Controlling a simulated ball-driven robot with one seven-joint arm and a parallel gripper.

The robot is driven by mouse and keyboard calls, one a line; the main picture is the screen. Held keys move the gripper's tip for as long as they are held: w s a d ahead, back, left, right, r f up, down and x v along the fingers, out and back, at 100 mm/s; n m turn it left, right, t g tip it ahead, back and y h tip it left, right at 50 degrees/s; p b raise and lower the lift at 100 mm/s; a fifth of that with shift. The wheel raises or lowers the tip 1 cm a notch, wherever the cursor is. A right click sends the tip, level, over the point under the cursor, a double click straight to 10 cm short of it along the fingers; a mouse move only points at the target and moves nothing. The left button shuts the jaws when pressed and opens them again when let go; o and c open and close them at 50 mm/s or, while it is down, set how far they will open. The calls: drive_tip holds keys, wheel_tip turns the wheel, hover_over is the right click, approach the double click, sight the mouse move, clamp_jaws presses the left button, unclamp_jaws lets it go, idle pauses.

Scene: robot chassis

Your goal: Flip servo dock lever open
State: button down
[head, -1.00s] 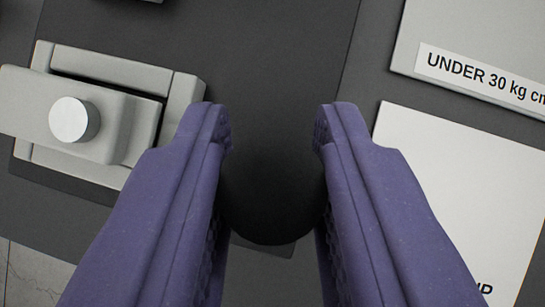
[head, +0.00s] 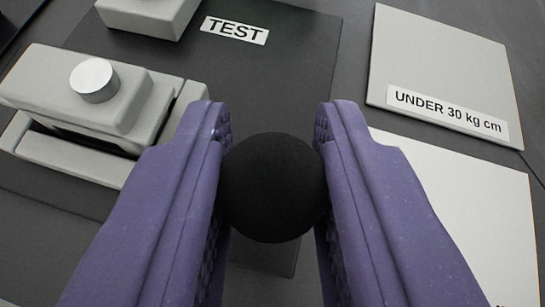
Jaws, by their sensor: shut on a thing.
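My gripper (head: 272,170) has two purple fingers, which are shut on a round black knob (head: 272,195) at the middle of the head view. The knob looks like the end of the dock lever, but any lever shaft is hidden behind the knob, so I cannot tell the lever's angle. A light grey dock-like block (head: 60,80) with a silver round button (head: 94,80) sits to the left of the fingers on a dark plate. The left finger overlaps its right edge in the picture.
A "TEST" label (head: 235,30) lies on the dark plate (head: 300,60) behind the knob. Another grey block (head: 148,15) is at the top left. Pale panels stand to the right, one labelled "UNDER 30 kg cm" (head: 447,111). Part of the lower pale panel (head: 460,190) is behind the right finger.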

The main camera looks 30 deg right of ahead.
drive_tip(key=c, duration=0.9)
unclamp_jaws()
drive_tip(key=shift+c, duration=0.2)
drive_tip(key=p+v, duration=0.3)
drive_tip(key=v, duration=0.4)
drive_tip(key=shift+s+a, duration=0.2)
drive_tip(key=shift+s, duration=0.15)
drive_tip(key=shift+r, duration=0.1)
